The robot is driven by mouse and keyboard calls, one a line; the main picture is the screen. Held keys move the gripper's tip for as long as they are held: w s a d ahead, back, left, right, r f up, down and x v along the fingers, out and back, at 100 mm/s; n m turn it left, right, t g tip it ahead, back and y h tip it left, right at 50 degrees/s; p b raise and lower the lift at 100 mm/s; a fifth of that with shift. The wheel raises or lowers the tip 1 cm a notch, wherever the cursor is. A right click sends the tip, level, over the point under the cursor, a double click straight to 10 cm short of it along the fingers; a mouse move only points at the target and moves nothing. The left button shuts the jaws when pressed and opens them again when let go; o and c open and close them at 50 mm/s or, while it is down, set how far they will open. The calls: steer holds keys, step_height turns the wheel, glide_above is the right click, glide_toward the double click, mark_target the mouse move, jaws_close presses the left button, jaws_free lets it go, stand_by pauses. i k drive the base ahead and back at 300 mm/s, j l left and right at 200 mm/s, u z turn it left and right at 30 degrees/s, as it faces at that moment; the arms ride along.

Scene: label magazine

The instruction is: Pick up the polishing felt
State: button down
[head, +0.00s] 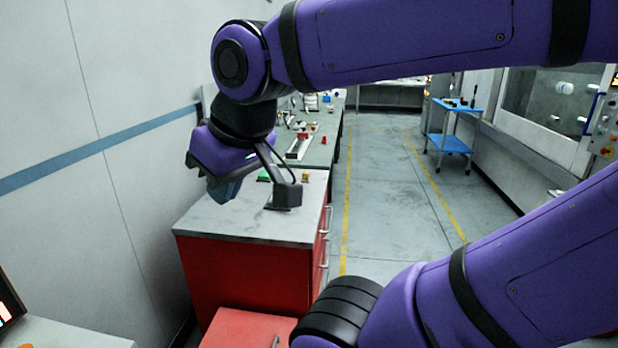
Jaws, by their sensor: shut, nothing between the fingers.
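My gripper (224,190) hangs from the purple wrist over the left part of the red cabinet's grey top (225,222). It is shut and empty, with its fingertips partly hidden by the wrist and small in view. I cannot pick out the polishing felt with certainty. A small green piece (263,175) and a small tan-orange piece (305,177) lie toward the back of the top, to the right of my gripper. My wrist may hide other things behind it.
A dark grey block-like object (288,195) stands on the cabinet top, right of my gripper. A long bench (318,155) with assorted items continues behind. The wall is close on the left. A blue trolley (455,143) stands beyond the open aisle floor (385,200).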

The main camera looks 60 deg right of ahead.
mark_target(306, 178)
steer(key=z, duration=1.55)
steer(key=i+l+u, duration=0.1)
steer(key=u, duration=0.25)
steer(key=i+l+u, duration=0.1)
steer(key=u, duration=0.2)
steer(key=l+u, duration=0.2)
steer(key=u, duration=0.15)
steer(key=i+l+u, duration=0.15)
steer(key=l, duration=0.4)
steer(key=i+l+u, duration=0.15)
steer(key=l, duration=0.4)
steer(key=i+l+u, duration=0.15)
steer(key=l, duration=0.4)
steer(key=l+u, duration=0.15)
steer(key=l, duration=0.4)
steer(key=i+l, duration=0.1)
steer(key=l, duration=0.4)
steer(key=i+l, duration=0.1)
steer(key=l, duration=0.4)
